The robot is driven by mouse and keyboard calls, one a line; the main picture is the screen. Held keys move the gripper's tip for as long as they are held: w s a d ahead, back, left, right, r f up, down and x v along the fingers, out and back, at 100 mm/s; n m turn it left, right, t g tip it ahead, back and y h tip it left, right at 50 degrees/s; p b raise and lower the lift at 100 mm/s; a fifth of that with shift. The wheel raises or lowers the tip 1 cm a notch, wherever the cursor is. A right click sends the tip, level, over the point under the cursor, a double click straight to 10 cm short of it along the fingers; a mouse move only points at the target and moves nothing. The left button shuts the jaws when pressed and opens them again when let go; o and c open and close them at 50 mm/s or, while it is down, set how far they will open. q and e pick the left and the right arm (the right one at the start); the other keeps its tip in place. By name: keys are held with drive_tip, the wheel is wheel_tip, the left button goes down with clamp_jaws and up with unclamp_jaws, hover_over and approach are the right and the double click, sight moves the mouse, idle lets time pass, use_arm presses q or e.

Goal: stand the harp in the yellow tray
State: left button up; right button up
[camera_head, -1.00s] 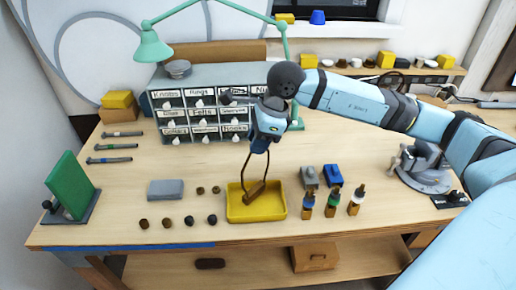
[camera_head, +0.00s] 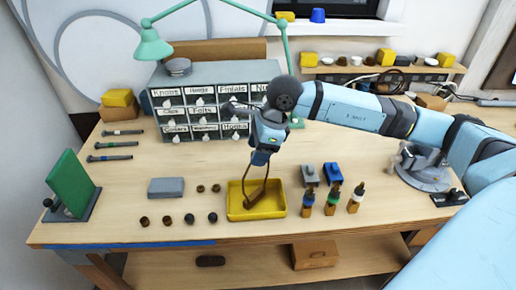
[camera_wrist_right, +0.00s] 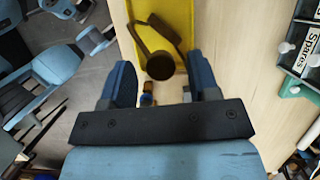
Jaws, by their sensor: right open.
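The brown harp (camera_head: 256,196) is in the yellow tray (camera_head: 272,213), with its lower end inside and its thin loop rising toward my right gripper (camera_head: 262,160). The gripper is directly above it, pointing down. In the right wrist view the gripper (camera_wrist_right: 162,82) is open, its two blue fingers wide apart. There, the harp's dark round end (camera_wrist_right: 160,66) shows just beyond and between the fingertips, over the yellow tray (camera_wrist_right: 148,8). I cannot tell whether the fingers touch the harp, or whether it stands fully upright. My left gripper is not in view.
Small dropper bottles (camera_head: 332,200) and a blue block (camera_head: 333,173) stand right of the tray. A grey block (camera_head: 166,187) and several small dark knobs lie left of it. A labelled drawer cabinet (camera_head: 205,122) and a green lamp (camera_head: 153,45) stand behind.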

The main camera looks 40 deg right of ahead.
drive_tip(key=b+v, duration=0.1)
drive_tip(key=v, duration=1.1)
drive_tip(key=shift+b, duration=0.35)
drive_tip(key=shift+r, duration=0.1)
